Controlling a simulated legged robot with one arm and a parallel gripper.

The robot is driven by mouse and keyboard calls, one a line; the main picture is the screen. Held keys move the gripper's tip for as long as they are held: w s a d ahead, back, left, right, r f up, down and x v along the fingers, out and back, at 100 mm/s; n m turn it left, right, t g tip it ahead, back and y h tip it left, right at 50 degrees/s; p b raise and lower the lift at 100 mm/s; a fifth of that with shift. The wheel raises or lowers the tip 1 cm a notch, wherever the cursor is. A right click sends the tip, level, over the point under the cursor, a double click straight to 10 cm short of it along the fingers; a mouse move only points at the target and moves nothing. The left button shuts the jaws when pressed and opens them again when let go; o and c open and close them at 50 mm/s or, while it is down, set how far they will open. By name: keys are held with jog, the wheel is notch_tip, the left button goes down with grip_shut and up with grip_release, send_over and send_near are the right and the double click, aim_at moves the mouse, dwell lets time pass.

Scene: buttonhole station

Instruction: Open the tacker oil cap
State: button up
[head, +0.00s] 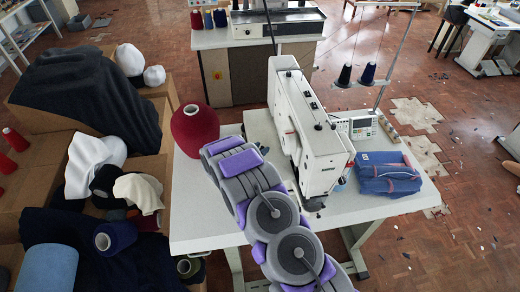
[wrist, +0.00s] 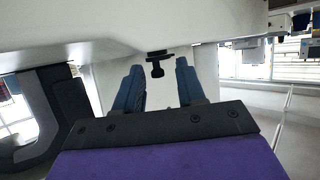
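The white tacker machine (head: 308,130) stands on the white table in the head view, with small dark knobs on its top. In the wrist view its white body (wrist: 110,30) fills the top and middle. A small black knob with a stem (wrist: 157,70) sticks out there; I cannot tell for sure whether it is the oil cap. My gripper (wrist: 159,64) is open, its two blue fingers apart on either side of the knob's line of sight. No contact is visible. In the head view my arm hides the gripper, left of the machine.
A dark red thread cone (head: 194,130) stands on the table (head: 210,222) close to my arm. Folded denim (head: 388,174) lies right of the machine, and two dark spools (head: 356,75) stand behind it. Boxes with cloth and yarn (head: 95,150) crowd the left side.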

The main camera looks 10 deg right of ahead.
aim_at(260, 149)
jog(key=shift+d, duration=0.1)
jog(key=shift+c, duration=0.2)
grip_shut()
jog(key=shift+p, duration=0.35)
jog(key=p, duration=0.1)
jog(key=r+g+p, duration=0.1)
jog(key=shift+w+n+p, duration=0.2)
jog(key=shift+n+p, duration=0.1)
jog(key=shift+w+r+n+g+y+p, duration=0.1)
jog(key=shift+w+n+g+y+p, duration=0.25)
jog(key=shift+g+p, duration=0.65)
jog(key=shift+w+r+n+g+y, duration=0.15)
jog(key=shift+w+n+g, duration=0.2)
jog(key=shift+g, duration=0.25)
jog(key=shift+w+r+n+g+y, duration=0.1)
jog(key=shift+w+n+g, duration=0.1)
jog(key=shift+n+g, duration=0.3)
jog(key=shift+w+d+n+g, duration=0.1)
jog(key=shift+w+n+g, duration=0.25)
jog(key=shift+g, duration=0.55)
jog(key=shift+w+r+g+b, duration=0.15)
jog(key=shift+r+g+b, duration=0.15)
jog(key=shift+g, duration=0.1)
